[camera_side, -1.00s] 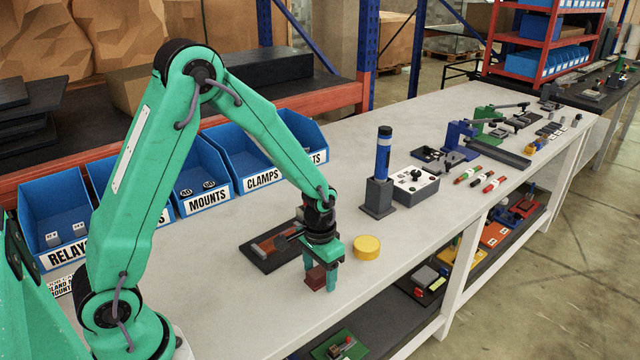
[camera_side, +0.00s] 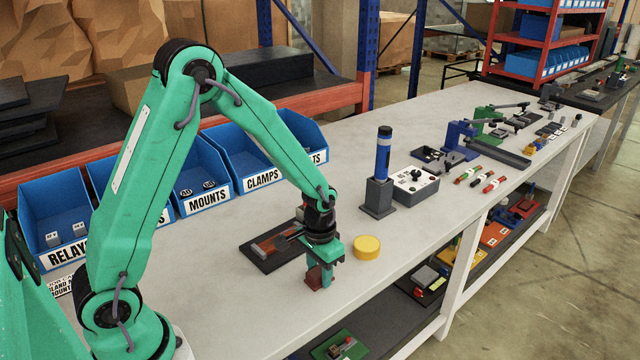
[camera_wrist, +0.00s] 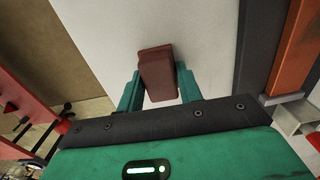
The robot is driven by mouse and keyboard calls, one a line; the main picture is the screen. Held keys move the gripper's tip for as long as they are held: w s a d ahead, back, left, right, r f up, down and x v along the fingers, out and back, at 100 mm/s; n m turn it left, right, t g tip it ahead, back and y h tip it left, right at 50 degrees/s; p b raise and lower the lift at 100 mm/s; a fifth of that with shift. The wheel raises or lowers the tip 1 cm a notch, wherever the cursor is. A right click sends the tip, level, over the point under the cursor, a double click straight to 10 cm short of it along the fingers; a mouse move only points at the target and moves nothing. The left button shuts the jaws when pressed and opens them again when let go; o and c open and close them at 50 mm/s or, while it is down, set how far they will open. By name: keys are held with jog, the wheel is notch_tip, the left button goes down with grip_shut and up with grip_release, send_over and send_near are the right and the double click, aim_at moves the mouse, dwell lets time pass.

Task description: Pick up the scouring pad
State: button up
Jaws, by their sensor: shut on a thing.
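The scouring pad (camera_side: 314,280) is a small dark red-brown block. My gripper (camera_side: 321,278) points down over the front part of the bench and is shut on the pad. In the wrist view the pad (camera_wrist: 157,73) sits between the two green fingers of my gripper (camera_wrist: 158,88), tilted slightly, with its far end beyond the fingertips. The pad is at or very near the bench top; I cannot tell if it touches. Part of the pad is hidden by a finger in the side view.
A yellow round piece (camera_side: 367,247) lies just right of my gripper. A dark tray (camera_side: 262,256) with an orange-brown tool is behind left. A blue cylinder (camera_side: 383,155) stands in a grey holder, beside a grey control box (camera_side: 416,186). Blue bins (camera_side: 262,160) line the back. The bench's front edge is close.

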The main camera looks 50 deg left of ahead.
aim_at(320, 270)
jog(key=shift+r, duration=0.1)
jog(key=shift+r, duration=0.8)
notch_tip(320, 270, up, 2)
jog(key=shift+r, duration=0.15)
jog(key=s+d+r, duration=0.6)
jog(key=d+r, duration=0.1)
jog(key=d, duration=0.3)
jog(key=shift+s, duration=0.15)
